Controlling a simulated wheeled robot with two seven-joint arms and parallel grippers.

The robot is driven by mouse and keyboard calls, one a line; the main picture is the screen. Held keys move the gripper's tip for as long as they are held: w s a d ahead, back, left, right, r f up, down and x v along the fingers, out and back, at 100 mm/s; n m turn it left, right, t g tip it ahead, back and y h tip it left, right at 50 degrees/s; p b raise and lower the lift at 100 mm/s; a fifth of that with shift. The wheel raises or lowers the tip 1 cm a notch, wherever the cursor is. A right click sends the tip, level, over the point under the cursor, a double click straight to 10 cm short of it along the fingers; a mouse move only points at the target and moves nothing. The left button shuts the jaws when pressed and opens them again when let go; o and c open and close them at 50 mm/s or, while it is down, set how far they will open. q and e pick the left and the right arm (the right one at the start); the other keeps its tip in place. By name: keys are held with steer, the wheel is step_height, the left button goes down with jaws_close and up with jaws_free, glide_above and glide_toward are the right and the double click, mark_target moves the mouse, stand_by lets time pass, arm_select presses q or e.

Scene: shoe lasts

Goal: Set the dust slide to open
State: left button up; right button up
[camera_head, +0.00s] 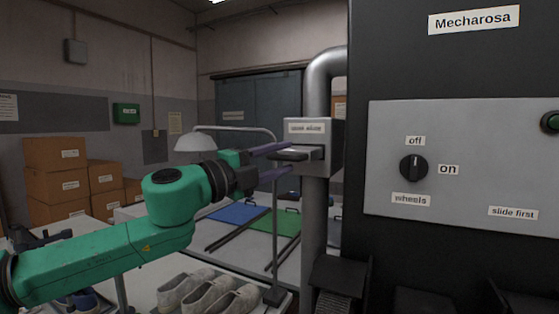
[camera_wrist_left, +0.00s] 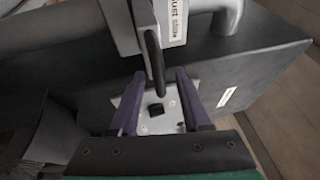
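The dust slide is a grey box (camera_head: 322,135) on the vertical metal pipe, with a blurred label on its face. A dark flat handle (camera_head: 290,155) sticks out of its front. In the left wrist view the handle (camera_wrist_left: 153,60) is a dark bar that reaches down between my fingertips. My left gripper (camera_head: 272,160) is open, its two purple fingers on either side of the handle. In the left wrist view, gaps show between the handle and both fingers of the gripper (camera_wrist_left: 161,75). I cannot tell from the handle whether the slide is open. My right gripper is in neither view.
The black Mechanosa-type machine (camera_head: 450,265) stands close on the right. Its panel has a wheels knob (camera_head: 413,168) pointing up at "off" and a "slide first" label (camera_head: 513,213). A lamp (camera_head: 195,143) stands behind.

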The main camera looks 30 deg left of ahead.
arm_select(q)
steer(key=shift+s, duration=0.1)
steer(key=shift+s+f+b, duration=0.1)
steer(key=shift+s+b, duration=0.05)
steer(key=shift+b, duration=0.3)
steer(key=b+v, duration=0.9)
steer(key=v, duration=0.5)
steer(key=shift+c, duration=0.4)
